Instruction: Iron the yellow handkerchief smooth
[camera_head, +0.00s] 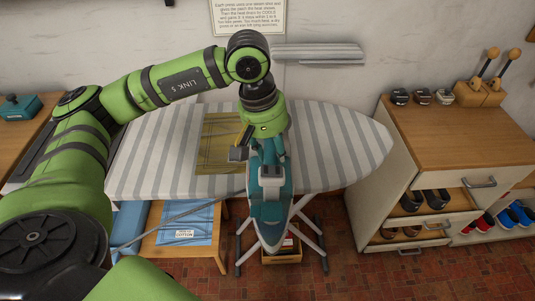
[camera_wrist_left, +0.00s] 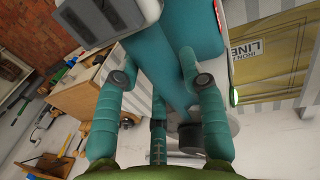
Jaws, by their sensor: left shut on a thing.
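The yellow handkerchief (camera_head: 217,143) lies on the striped ironing board (camera_head: 340,145), left of my left gripper. Crease lines show on it, and the arm hides part of its right side. My left gripper (camera_head: 266,156) is shut on the teal and grey iron (camera_head: 270,205). The iron reaches past the board's front edge in the head view; I cannot tell how high it is above the board. In the left wrist view the fingers (camera_wrist_left: 160,78) hold the teal iron (camera_wrist_left: 168,58), with the handkerchief (camera_wrist_left: 270,60) and its printed label at the right. My right gripper is not in view.
A wooden cabinet (camera_head: 460,125) with open shoe drawers stands right of the board. A low table with a blue cloth (camera_head: 188,222) is below the board's front left. A sign (camera_head: 249,14) hangs on the wall. The board's right end is clear.

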